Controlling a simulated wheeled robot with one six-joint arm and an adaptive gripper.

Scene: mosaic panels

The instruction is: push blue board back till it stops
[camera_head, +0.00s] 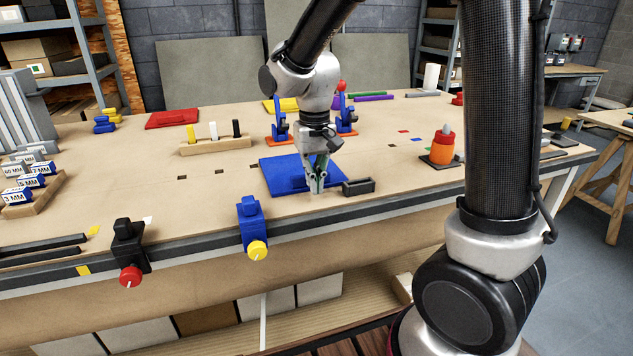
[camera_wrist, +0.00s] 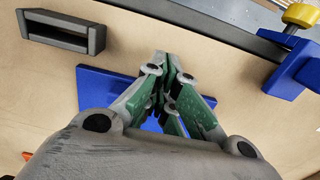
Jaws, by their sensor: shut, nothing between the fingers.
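The blue board (camera_head: 283,174) lies flat on the workbench (camera_head: 220,205) near the middle, with a raised blue part on it. It also shows in the wrist view (camera_wrist: 100,92), partly hidden behind my gripper. My gripper (camera_head: 316,190) points down at the front right part of the board, its fingers shut and empty. In the wrist view the closed fingertips (camera_wrist: 170,62) reach just past the board's near edge. I cannot tell whether they touch it.
A dark hollow block (camera_head: 358,187) stands right of my gripper. Two blue clamps on orange bases (camera_head: 280,128) stand behind the board. A blue clamp with a yellow knob (camera_head: 252,225) sits on the front edge. A rack of pens (camera_head: 215,145) is behind left. Bare bench lies left of the board.

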